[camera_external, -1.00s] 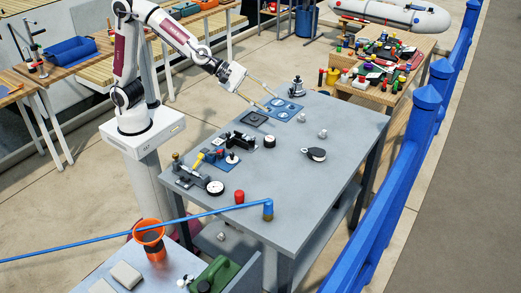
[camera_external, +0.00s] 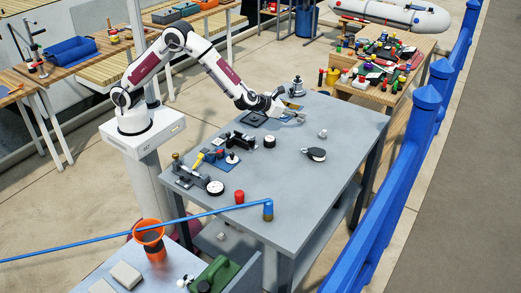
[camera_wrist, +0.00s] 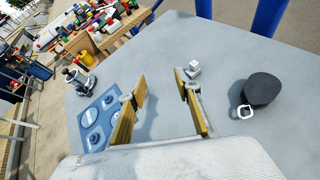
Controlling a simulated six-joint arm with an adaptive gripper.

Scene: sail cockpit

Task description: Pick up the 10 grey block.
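A small light grey block (camera_external: 323,133) sits on the grey table, right of my gripper. In the wrist view a small grey block (camera_wrist: 194,70) stands just beyond the right finger's tip, outside the gap. No number is readable on it. My gripper (camera_external: 300,116) is low over the far part of the table. In the wrist view its two yellowish fingers (camera_wrist: 162,86) are apart, with only bare tabletop between them. A rounded dark pulley block (camera_external: 314,154) with a light ring lies nearer the front; it also shows in the wrist view (camera_wrist: 262,90).
A blue plate with round discs (camera_wrist: 98,118) lies left of my fingers, with a metal winch (camera_wrist: 76,80) behind it. Black fittings (camera_external: 238,141) and a dark round piece (camera_external: 269,142) stand on the table. The right front of the tabletop is clear.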

